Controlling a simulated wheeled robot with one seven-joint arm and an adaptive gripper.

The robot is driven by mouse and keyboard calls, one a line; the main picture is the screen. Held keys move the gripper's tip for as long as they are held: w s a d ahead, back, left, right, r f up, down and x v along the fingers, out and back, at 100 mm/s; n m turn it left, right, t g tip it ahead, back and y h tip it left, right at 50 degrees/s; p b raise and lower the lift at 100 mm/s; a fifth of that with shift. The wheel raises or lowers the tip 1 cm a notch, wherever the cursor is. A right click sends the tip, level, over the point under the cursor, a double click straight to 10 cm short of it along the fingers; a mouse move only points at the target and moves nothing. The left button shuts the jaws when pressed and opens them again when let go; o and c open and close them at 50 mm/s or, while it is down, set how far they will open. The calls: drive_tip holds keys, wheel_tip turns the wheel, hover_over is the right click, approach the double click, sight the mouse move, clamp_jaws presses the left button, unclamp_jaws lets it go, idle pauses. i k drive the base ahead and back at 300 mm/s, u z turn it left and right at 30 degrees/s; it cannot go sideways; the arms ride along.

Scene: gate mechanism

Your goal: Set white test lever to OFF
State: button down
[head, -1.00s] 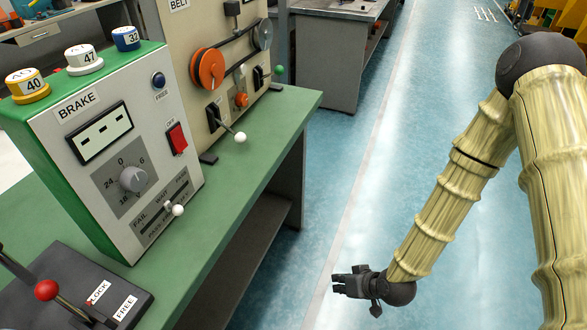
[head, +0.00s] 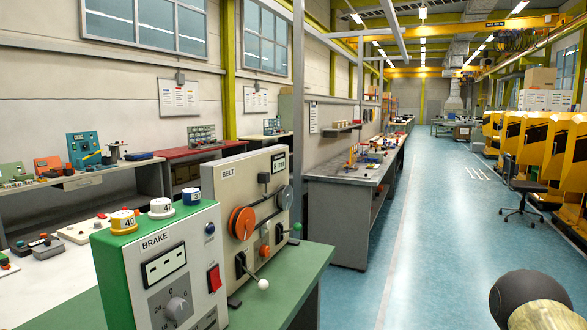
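A lever with a white ball (head: 262,284) sticks out from the lower front of the beige BELT box (head: 240,178), pointing down to the right. I cannot read any ON or OFF marking beside it, so its setting cannot be told. The BELT box stands on a green bench (head: 310,262), behind the BRAKE box. My gripper is out of view.
The green and white BRAKE box (head: 150,243) stands nearest, with a red switch (head: 214,278) and a grey dial (head: 178,308). A grey workbench (head: 350,195) stands beyond. The blue floor aisle (head: 430,240) to the right is clear, with a chair (head: 522,190) farther off.

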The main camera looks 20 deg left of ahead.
sight(263, 284)
drive_tip(key=z, duration=1.05)
drive_tip(key=i, duration=1.45)
drive_tip(key=u, duration=2.25)
